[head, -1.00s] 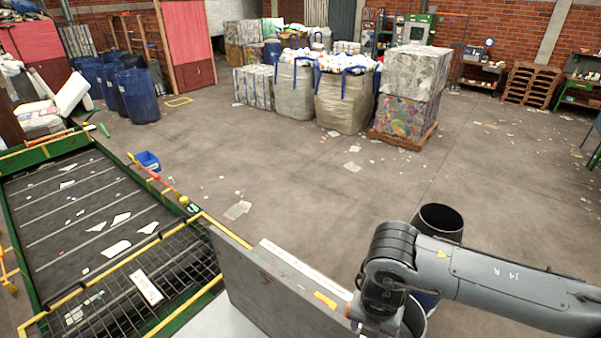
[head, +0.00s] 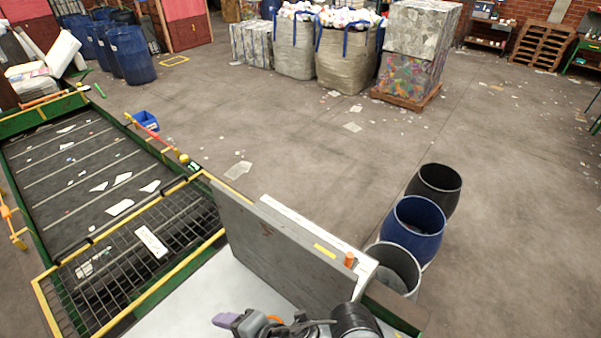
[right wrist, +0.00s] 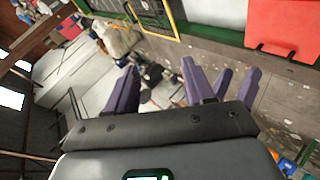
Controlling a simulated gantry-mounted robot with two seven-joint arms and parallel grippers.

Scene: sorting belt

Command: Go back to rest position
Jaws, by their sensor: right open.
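My right gripper (head: 222,320) shows only partly at the bottom edge of the head view, as a purple fingertip beside dark and orange parts. It is low over the white surface (head: 190,300), on the near side of the upright grey panel (head: 290,255). In the right wrist view the purple fingers of my right gripper (right wrist: 160,75) stand wide apart, with nothing held between them. Some more purple finger parts show to their right. My left gripper is not seen in the head view.
The sorting belt (head: 75,175) with scraps and a wire grate (head: 110,262) lie at left. Beyond the panel stand a black barrel (head: 435,188), a blue barrel (head: 420,225) and a grey barrel (head: 395,268). A red container (right wrist: 285,30) shows in the wrist view.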

